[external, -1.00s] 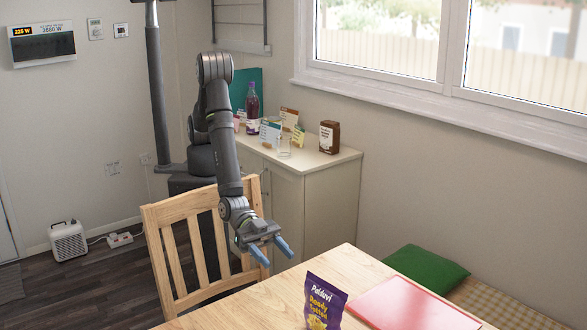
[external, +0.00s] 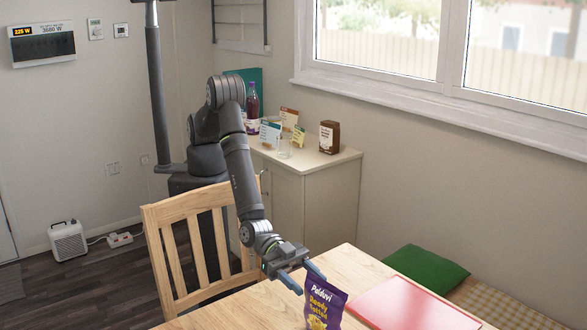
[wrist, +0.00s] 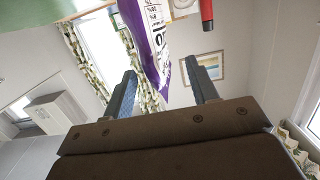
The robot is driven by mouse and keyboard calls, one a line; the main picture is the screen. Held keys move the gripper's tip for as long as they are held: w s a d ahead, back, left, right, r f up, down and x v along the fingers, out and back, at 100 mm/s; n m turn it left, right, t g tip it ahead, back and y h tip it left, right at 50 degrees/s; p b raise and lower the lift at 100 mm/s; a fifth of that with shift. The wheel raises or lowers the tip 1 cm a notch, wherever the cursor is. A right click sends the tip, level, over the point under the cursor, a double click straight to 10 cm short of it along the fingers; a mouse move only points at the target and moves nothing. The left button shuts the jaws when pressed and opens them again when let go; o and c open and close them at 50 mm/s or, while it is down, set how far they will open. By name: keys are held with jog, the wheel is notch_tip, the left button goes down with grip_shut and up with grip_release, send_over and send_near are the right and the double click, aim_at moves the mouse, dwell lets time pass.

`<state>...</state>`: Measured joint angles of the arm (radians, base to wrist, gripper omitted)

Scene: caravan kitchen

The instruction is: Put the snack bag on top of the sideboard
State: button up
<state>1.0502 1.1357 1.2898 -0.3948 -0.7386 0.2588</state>
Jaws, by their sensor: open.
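The purple snack bag (external: 324,305) stands upright on the wooden table (external: 262,303) in the external view. In the wrist view the bag (wrist: 149,40) shows beyond and between my fingers, partly cut off at the top. My gripper (external: 304,279) is open and empty, with its fingertips at the bag's upper left; I cannot tell whether they touch it. The fingers also show apart in the wrist view (wrist: 160,88). The sideboard (external: 335,164) stands behind the table against the wall, under the window.
The sideboard top holds a dark bottle (external: 253,100), several cards, a glass (external: 284,148) and a brown package (external: 329,137). A red folder (external: 415,305) lies right of the bag. A wooden chair (external: 190,205) stands at the table's left.

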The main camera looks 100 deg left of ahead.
aim_at(320, 293)
jog(key=shift+x, duration=2.65)
jog(key=shift+s+d+r, duration=0.1)
jog(key=shift+d+r, duration=0.05)
grip_shut()
jog(key=shift+r, duration=0.1)
